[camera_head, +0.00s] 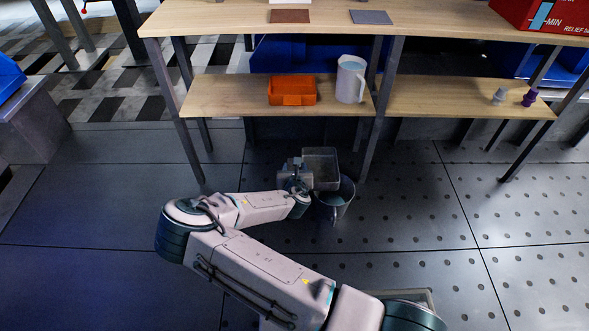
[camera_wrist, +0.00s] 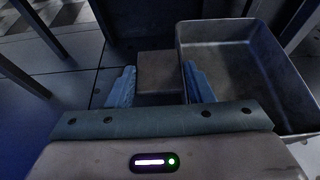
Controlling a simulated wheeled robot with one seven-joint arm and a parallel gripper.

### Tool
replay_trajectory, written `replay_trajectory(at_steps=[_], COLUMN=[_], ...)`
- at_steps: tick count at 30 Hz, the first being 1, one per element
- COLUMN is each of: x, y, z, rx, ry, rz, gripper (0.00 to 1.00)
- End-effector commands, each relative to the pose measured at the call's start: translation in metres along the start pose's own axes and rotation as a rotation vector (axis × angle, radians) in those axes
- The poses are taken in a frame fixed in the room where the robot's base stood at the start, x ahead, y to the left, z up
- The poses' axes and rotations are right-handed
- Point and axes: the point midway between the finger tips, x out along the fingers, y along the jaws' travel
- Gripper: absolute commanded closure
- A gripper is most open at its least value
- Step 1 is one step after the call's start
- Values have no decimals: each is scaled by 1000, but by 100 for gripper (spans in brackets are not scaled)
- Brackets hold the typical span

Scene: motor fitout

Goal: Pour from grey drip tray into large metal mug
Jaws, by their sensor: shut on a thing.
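The grey drip tray (camera_head: 320,152) is a square, open-topped box held above the floor. It also fills the right of the wrist view (camera_wrist: 245,30). My gripper (camera_head: 297,172) is at its left side, and in the wrist view its blue fingers (camera_wrist: 160,88) are closed around a grey block that appears to be the tray's grip. The large metal mug (camera_head: 341,203) appears to stand on the floor just below and slightly right of the tray, which hides part of its opening. The tray looks about level. I cannot tell what is inside the tray or mug.
A wooden bench stands behind, its lower shelf (camera_head: 225,97) holding an orange bin (camera_head: 292,91) and a white pitcher (camera_head: 350,80). A bench leg (camera_head: 372,140) rises close behind the tray. Floor to the right is clear.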

Motion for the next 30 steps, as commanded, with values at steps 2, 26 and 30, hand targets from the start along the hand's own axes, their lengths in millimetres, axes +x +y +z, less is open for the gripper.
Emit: replay_trajectory(at_steps=[2,26,30], x=[-5,-34,-34], y=[0,-1,-1], z=[13,84,83], rx=[1,1,1], ry=[-2,-1,-1], rz=[0,0,0], gripper=[99,99,99])
